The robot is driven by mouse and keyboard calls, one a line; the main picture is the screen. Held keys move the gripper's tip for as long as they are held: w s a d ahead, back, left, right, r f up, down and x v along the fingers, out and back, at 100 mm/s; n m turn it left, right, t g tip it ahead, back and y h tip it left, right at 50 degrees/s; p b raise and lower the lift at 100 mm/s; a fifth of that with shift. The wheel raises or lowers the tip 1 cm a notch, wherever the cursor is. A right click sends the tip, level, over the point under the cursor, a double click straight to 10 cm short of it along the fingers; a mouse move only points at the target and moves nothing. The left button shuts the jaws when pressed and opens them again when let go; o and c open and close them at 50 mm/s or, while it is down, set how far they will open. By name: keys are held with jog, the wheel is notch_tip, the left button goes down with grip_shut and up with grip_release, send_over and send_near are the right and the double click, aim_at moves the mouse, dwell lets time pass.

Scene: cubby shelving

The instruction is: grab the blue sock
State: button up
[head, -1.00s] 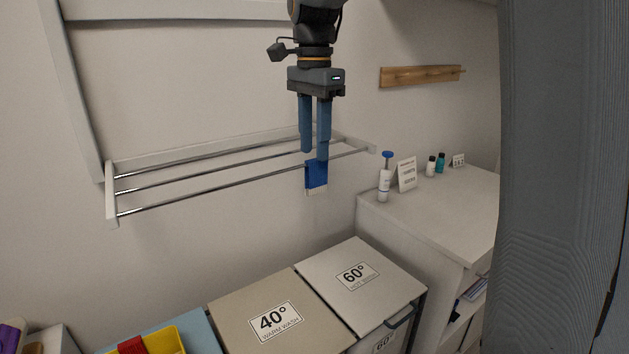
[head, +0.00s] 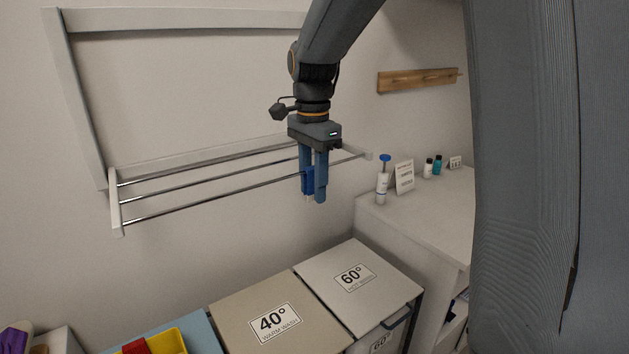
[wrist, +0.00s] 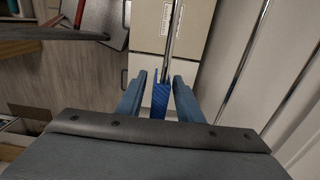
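The blue sock (head: 309,182) hangs over the front rail of the wall drying rack (head: 116,214), with a pale lower edge. In the wrist view the sock (wrist: 160,98) lies between the two blue fingers, below the metal rail. My gripper (head: 313,198) points down around the sock, with one finger on each side. In the wrist view my gripper (wrist: 157,92) shows open, with small gaps between the fingers and the sock. The fingers hide part of the sock in the head view.
Below stand lidded bins marked 40° (head: 273,320) and 60° (head: 352,279). A white cabinet (head: 425,215) at right holds a pump bottle (head: 382,184), a sign and small bottles. A yellow tray (head: 163,343) is at the lower left. A wooden peg rail (head: 418,80) is on the wall.

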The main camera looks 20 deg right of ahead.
grip_shut()
jog(key=shift+r, duration=0.1)
